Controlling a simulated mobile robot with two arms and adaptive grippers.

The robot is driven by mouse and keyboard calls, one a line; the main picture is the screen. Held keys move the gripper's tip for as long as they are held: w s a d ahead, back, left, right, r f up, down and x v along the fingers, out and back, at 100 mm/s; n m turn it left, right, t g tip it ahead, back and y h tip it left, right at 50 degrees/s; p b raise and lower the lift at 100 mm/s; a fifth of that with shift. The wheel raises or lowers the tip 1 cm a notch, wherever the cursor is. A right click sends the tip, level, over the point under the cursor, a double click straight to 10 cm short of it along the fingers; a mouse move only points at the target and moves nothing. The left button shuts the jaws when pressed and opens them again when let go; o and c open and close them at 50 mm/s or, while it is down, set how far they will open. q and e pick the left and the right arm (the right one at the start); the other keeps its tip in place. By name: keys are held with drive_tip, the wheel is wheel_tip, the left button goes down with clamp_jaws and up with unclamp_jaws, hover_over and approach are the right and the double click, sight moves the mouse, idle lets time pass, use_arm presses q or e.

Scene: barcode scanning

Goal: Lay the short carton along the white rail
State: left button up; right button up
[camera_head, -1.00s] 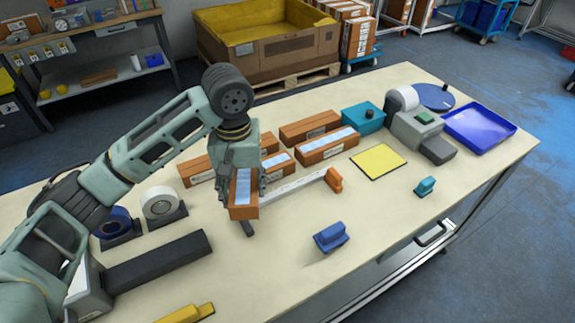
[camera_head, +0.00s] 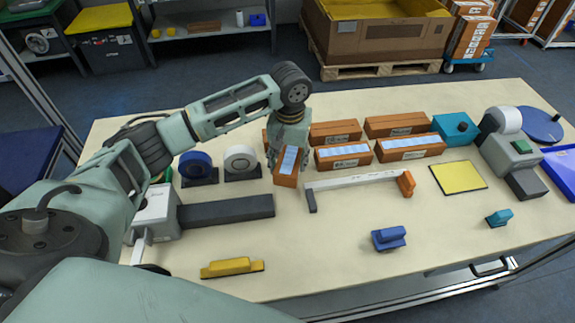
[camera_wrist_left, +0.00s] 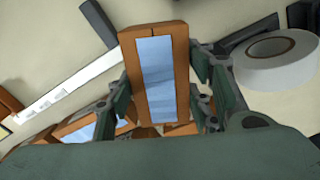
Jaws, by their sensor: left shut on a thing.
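My left gripper (camera_head: 288,143) is shut on a short orange-brown carton (camera_head: 285,180) with a pale blue top. In the left wrist view the carton (camera_wrist_left: 181,37) sits between both fingers, end towards the open table. In the head view it is just left of the white rail (camera_head: 350,182), apart from it and turned across the rail's length. Its height above the table is hard to tell. The rail has a dark foot (camera_head: 311,202) at left and an orange end block (camera_head: 406,183) at right. It also shows in the left wrist view (camera_wrist_left: 78,88). My right gripper is not in view.
Several cartons (camera_head: 411,153) stand behind the rail. Tape rolls, blue (camera_head: 195,163) and white (camera_head: 241,158), stand left of the held carton. A yellow mat (camera_head: 458,177) and scanner (camera_head: 511,155) are at right. A blue block (camera_head: 388,238) is in front.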

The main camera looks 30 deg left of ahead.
use_arm(q)
drive_tip(key=shift+a+f, duration=0.15)
drive_tip(key=shift+a, duration=0.15)
drive_tip(key=shift+f, duration=0.25)
drive_tip(key=shift+f+p, duration=0.55)
drive_tip(key=shift+f, duration=1.25)
drive_tip(key=o, duration=1.4)
drive_tip(key=shift+f, duration=0.15)
